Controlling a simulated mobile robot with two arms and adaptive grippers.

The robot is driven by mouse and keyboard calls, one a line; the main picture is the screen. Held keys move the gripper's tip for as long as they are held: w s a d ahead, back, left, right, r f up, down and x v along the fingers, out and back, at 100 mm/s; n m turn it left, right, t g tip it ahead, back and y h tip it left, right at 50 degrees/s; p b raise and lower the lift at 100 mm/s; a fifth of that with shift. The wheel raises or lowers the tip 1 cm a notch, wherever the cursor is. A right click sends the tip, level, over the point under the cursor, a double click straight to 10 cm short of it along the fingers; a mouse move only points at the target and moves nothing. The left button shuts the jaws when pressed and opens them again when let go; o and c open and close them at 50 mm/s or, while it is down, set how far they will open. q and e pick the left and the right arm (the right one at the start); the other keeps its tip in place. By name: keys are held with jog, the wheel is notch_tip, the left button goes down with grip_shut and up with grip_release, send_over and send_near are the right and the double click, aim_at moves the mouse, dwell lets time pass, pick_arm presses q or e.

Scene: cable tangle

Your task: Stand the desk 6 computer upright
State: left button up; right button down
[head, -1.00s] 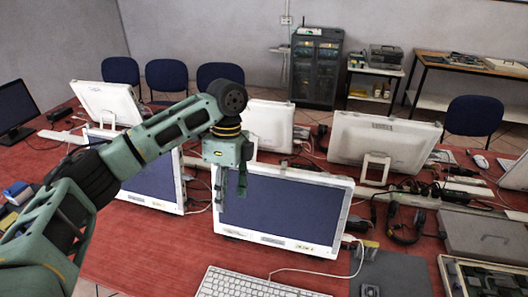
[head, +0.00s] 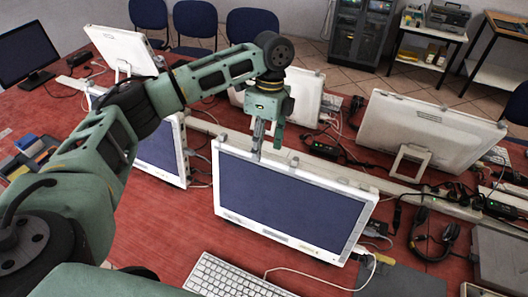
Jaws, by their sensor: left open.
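A white all-in-one computer (head: 288,200) with a dark blue screen stands, leaning back, on the red table (head: 170,235) at the centre of the head view. No label shows which computer is the desk 6 one. My left gripper (head: 268,146) is open and points down at the top edge of this computer, left of the edge's middle. Its fingertips overlap that edge in the picture; I cannot tell whether they touch it. Nothing shows between the fingers. My right gripper is not in view.
A second white computer (head: 162,150) stands to the left, partly behind my arm. A white computer (head: 428,128) seen from behind stands at right. A keyboard (head: 235,278) lies in front. Cables and a headset (head: 435,236) clutter the right side.

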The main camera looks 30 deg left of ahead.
aim_at(263, 153)
pick_arm(q)
jog(key=p+x, duration=0.1)
jog(key=x, duration=0.2)
jog(key=shift+f, duration=0.95)
jog(key=c, duration=0.8)
grip_shut()
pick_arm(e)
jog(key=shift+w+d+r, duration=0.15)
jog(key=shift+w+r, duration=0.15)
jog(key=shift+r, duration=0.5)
